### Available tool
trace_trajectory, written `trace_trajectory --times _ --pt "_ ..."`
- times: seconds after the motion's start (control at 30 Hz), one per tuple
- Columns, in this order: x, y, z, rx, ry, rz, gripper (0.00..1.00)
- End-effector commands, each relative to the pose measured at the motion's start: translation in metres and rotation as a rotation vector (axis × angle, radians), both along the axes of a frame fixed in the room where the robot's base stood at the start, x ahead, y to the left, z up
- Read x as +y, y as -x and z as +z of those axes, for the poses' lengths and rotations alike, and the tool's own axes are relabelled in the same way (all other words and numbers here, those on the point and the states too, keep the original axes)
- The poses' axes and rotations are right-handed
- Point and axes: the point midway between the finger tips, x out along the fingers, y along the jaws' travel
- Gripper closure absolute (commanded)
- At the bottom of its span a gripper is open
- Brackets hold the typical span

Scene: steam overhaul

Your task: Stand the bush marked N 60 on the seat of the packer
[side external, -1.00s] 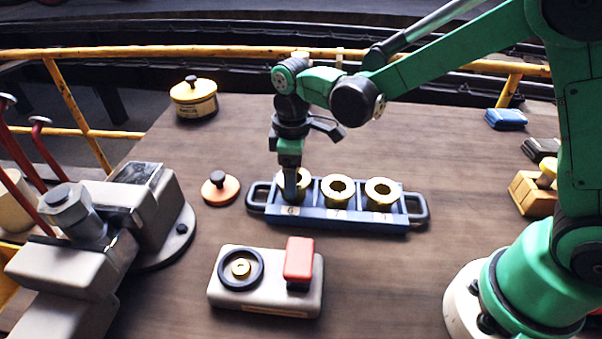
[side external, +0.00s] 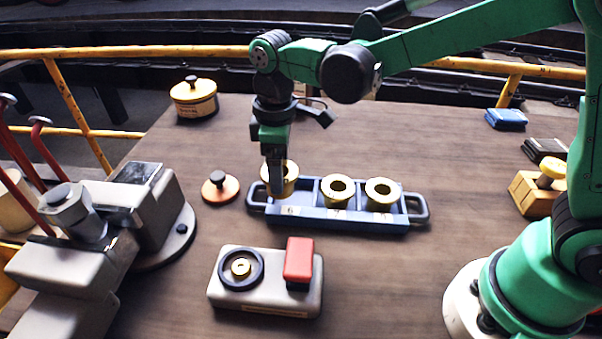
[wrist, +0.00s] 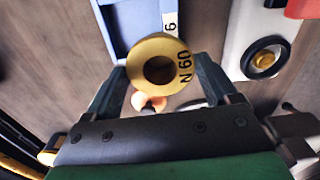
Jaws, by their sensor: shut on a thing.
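The brass bush marked N 60 (wrist: 150,48) is a flanged ring with a dark bore, its mark readable in the wrist view. My gripper (wrist: 160,80) is shut on it, one finger on each side. In the side view my gripper (side external: 278,188) holds the bush (side external: 290,178) upright, a little above the left end of the blue tray (side external: 365,222). What I take for the packer is a grey block (side external: 265,293) at the front, with a black ring and small brass centre as its seat (side external: 241,270) and a red block (side external: 299,258) on its right.
Two more brass bushes (side external: 338,188) (side external: 382,192) stand in the tray's other slots. An orange disc with a black knob (side external: 220,187) lies left of the tray. A grey machine with red levers (side external: 140,200) fills the left. The table between tray and packer is clear.

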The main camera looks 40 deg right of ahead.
Motion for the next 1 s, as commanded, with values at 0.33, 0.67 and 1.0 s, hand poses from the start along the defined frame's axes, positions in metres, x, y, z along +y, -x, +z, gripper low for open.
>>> trace_trajectory --times 0.33,0.67,1.0 --pt "0.104 0.059 0.043 0.0 0.0 0.207 0.94" --pt "0.12 0.074 0.041 0.0 0.0 0.241 0.94" --pt "0.12 0.074 0.012 0.0 0.0 0.241 0.94"
